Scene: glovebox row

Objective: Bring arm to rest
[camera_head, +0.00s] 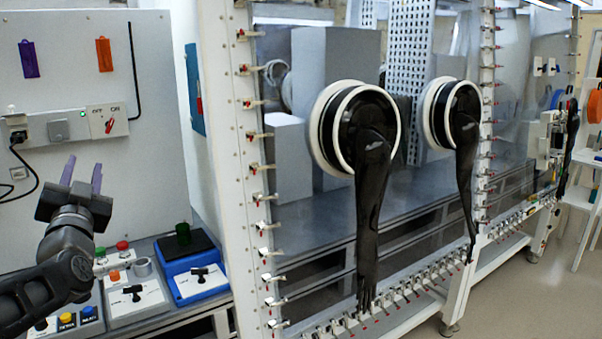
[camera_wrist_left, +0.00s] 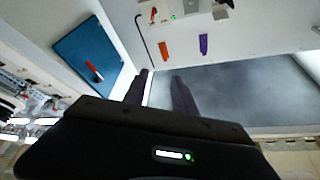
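My left gripper (camera_head: 82,170) is raised at the left of the head view, its two dark purple fingers pointing up. The fingers stand apart with nothing between them, so it is open and empty. In the left wrist view the same gripper (camera_wrist_left: 160,80) shows a clear gap between its fingers. It is in front of the pale wall panel (camera_head: 85,75), above the control desk, and touches nothing that I can see. My left arm comes in from the lower left. My right arm and gripper are not in view.
A switch box (camera_head: 107,121) is on the panel. The glovebox frame (camera_head: 228,150) with black gloves (camera_head: 372,190) stands right. Open floor (camera_head: 530,300) lies lower right.

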